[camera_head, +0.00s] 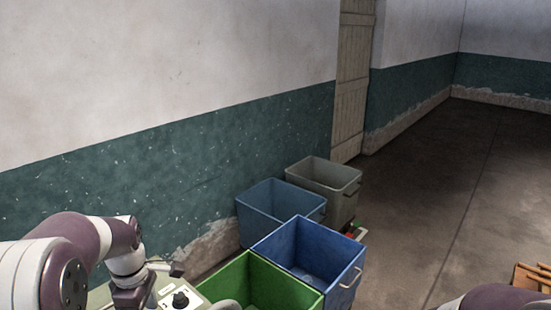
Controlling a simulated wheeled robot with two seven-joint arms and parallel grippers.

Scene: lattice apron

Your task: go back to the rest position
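My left arm comes in from the left edge and bends down at the wrist. My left gripper (150,285) is low in the picture, beside a pale panel with a black knob (180,300). Its fingers are small and partly cut off by the bottom edge, so I cannot tell whether they are open or shut. I see nothing clearly held in it. Only a rounded purple part of my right arm (500,297) shows at the bottom right. My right gripper is out of the picture.
A green bin (235,275), a bright blue bin (345,285), a dull blue bin (252,222) and a grey bin (340,205) stand clustered by the wall. A small red-and-green thing (354,232) lies beside them. Slatted wood (530,277) is at right. Floor beyond is clear.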

